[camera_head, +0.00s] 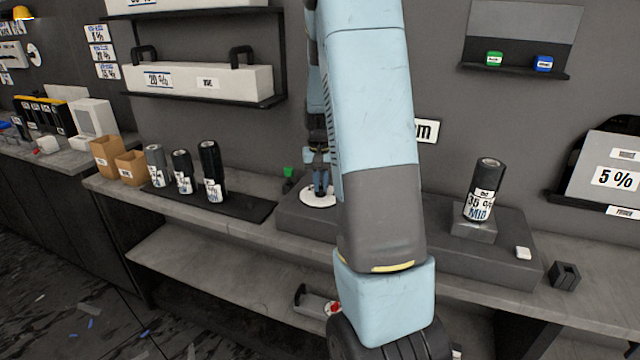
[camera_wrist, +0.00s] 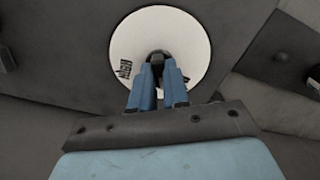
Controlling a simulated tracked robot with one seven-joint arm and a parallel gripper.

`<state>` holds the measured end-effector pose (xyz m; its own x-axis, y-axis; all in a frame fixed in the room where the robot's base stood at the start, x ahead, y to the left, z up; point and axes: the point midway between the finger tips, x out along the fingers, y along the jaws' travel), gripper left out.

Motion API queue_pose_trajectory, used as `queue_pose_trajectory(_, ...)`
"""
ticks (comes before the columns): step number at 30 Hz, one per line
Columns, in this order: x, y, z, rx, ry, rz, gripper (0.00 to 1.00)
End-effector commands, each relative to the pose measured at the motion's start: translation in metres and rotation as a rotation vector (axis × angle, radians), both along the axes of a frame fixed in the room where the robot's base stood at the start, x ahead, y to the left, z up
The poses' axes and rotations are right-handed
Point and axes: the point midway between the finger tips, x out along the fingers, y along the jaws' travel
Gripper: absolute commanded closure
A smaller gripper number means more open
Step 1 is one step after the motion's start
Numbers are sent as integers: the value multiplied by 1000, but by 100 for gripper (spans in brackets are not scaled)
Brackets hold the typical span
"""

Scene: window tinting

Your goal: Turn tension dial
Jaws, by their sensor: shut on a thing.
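The tension dial is a white round plate (camera_wrist: 190,55) with dark lettering, part of it reading like "HIGH", and a small black knob (camera_wrist: 159,59) at its middle. In the wrist view my gripper (camera_wrist: 158,68) has its blue fingers shut on the black knob, with the plate behind them. In the head view the white plate (camera_head: 310,199) lies on the dark grey raised block on the bench, and my gripper (camera_head: 319,190) stands over it from above. My own arm covers the right side of the dial there.
Several upright rolls (camera_head: 211,172) stand on a black mat to the left. A small green item (camera_head: 288,173) is close left of my gripper.

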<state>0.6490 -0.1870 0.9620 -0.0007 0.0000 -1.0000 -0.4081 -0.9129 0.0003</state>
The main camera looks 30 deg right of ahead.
Motion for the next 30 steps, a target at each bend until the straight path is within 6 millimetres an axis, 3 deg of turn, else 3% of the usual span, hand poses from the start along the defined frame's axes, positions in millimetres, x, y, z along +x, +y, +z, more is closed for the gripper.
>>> queue_pose_trajectory(18, 0, 1, 0, 1, 0, -375, 100)
queue_pose_trajectory(30, 1, 1, 0, 1, 0, -486, 100)
